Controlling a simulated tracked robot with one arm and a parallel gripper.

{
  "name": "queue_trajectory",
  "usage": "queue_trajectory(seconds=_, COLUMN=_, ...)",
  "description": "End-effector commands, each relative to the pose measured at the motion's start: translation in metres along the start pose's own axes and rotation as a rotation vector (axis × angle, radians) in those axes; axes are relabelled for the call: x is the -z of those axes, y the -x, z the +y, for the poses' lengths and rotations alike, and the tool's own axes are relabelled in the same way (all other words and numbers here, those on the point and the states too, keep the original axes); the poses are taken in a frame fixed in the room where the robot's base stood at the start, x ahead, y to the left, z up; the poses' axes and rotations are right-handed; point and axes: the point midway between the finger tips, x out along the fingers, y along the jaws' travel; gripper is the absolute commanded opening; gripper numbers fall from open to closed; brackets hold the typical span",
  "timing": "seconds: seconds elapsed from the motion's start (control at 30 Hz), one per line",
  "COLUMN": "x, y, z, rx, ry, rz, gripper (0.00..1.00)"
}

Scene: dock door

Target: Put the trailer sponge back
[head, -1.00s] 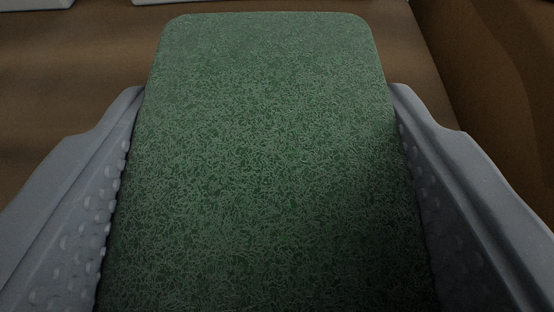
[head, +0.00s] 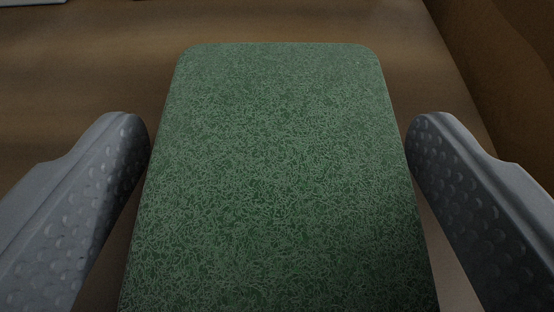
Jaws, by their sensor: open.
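The sponge (head: 275,180) is a green block with a scratchy, fibrous top face and rounded corners. It lies on a brown surface and fills the middle of the head view; its near end is cut off by the bottom edge. My gripper (head: 278,135) is open around it, one grey dimpled finger on each side. A gap shows between the sponge and each fingertip, so the tips do not touch it.
The brown surface (head: 120,65) is bare beyond the sponge and to its left. A brown wall or raised side (head: 510,70) runs along the right. A corner of a pale object (head: 30,2) shows at the top left.

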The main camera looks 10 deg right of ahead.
Motion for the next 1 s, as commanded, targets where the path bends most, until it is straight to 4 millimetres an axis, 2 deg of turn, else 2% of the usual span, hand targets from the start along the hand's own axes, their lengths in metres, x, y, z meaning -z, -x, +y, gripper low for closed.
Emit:
queue_trajectory(seconds=0.17, x=0.002, y=0.019, z=0.0, rx=-0.001, ry=-0.001, rz=-0.002, gripper=0.8)
queue_trajectory(seconds=0.6, x=0.001, y=0.101, z=0.001, rx=-0.003, ry=-0.001, rz=-0.003, gripper=0.8)
queue_trajectory(seconds=0.8, x=0.002, y=0.117, z=0.0, rx=0.0, ry=0.001, rz=0.002, gripper=0.8)
queue_trajectory(seconds=1.0, x=0.001, y=0.12, z=0.0, rx=0.001, ry=0.001, rz=0.001, gripper=0.8)
